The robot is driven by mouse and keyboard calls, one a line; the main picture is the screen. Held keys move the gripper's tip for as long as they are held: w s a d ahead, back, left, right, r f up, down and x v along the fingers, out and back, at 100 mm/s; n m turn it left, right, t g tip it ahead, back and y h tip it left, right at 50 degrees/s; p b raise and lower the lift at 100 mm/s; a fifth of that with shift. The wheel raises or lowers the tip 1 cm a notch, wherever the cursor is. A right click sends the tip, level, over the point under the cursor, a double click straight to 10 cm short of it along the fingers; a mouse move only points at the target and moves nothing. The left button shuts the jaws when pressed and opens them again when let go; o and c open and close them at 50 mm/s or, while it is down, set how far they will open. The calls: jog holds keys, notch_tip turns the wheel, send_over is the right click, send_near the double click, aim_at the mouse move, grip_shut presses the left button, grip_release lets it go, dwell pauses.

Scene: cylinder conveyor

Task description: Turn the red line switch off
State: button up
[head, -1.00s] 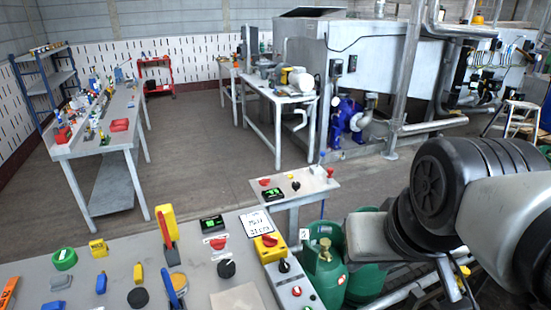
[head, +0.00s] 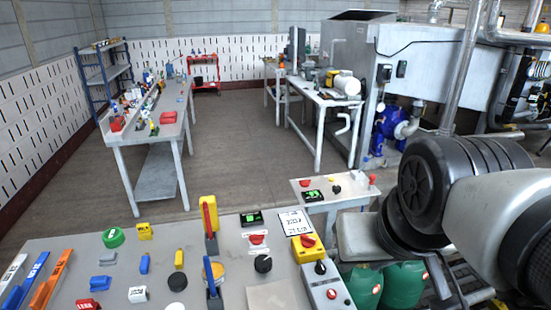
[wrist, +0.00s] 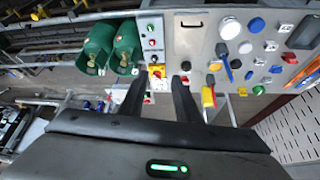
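A red block with white lettering (head: 87,304), too small to read surely, is at the front edge of the near panel (head: 225,285). A red rotary knob on a yellow base (head: 308,241) is at the panel's right end; another red knob (head: 257,239) lies left of it. I cannot tell which is the line switch. In the wrist view, my gripper (wrist: 158,78) has two dark fingers apart with nothing between them. The yellow-based red knob (wrist: 157,72) shows between the fingertips, seemingly farther off. The gripper is outside the head view.
A small panel table (head: 345,195) stands beyond, with green gas cylinders (head: 404,283) at the right.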

jog(key=w+a+r+n+b, duration=0.1)
jog(key=w+a+n+b, duration=0.15)
jog(key=w, duration=0.55)
jog(key=n+g+y+b, duration=0.3)
jog(key=n+y+b, duration=0.1)
jog(key=n+b, duration=0.4)
send_over(309, 237)
jog(key=s+d+p, duration=0.1)
jog(key=s+d, duration=0.3)
jog(key=d, duration=0.2)
notch_tip(309, 237, down, 21)
jog(key=shift+n, duration=0.45)
jog(key=x, duration=1.7)
jog(key=shift+d+f, duration=0.1)
jog(key=shift+f, duration=0.25)
grip_shut()
